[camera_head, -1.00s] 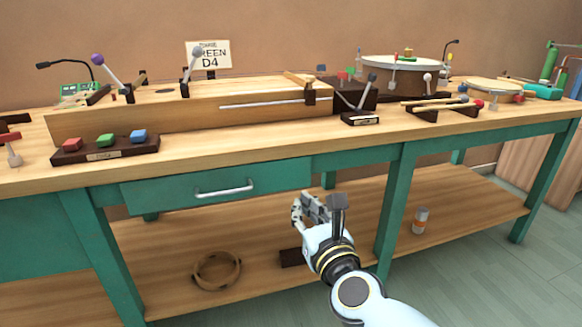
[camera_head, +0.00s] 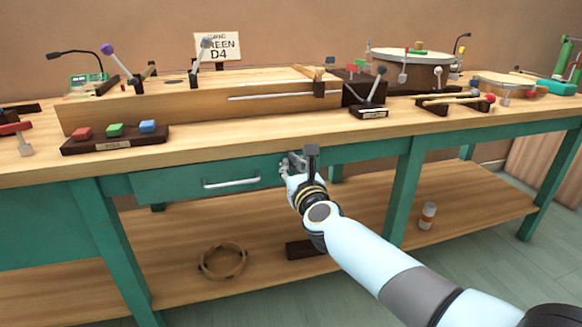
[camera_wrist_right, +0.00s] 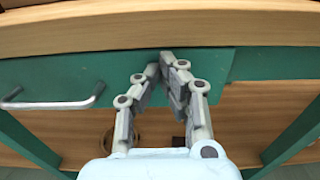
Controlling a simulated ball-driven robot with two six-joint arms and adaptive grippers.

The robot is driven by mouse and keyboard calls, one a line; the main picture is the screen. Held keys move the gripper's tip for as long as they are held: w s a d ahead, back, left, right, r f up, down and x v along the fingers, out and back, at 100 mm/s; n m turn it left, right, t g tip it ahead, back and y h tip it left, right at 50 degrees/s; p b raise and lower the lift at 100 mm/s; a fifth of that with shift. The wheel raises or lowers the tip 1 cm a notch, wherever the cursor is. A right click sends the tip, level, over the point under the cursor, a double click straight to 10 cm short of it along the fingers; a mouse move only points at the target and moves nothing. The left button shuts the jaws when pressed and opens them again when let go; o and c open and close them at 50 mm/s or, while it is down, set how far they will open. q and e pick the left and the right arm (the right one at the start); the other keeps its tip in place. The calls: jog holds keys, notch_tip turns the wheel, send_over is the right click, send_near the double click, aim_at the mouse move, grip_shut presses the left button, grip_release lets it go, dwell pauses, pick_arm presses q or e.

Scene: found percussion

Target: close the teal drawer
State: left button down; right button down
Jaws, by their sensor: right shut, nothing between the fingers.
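The teal drawer (camera_head: 160,186) is under the workbench top, with a silver bar handle (camera_head: 231,183) on its front. The drawer front (camera_wrist_right: 110,72) and handle (camera_wrist_right: 50,104) also show in the right wrist view. The front seems to stand a little forward of the teal rail to its right; how far is hard to tell. My right gripper (camera_head: 291,163) is shut and empty at the right part of the drawer front, right of the handle. Its fingertips (camera_wrist_right: 166,60) appear close to the front; I cannot tell whether they touch. My left gripper is out of view.
The wooden workbench top (camera_head: 230,152) overhangs the drawer just above my right gripper. A teal leg (camera_head: 404,190) stands to the right.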

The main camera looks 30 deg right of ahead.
aim_at(285, 155)
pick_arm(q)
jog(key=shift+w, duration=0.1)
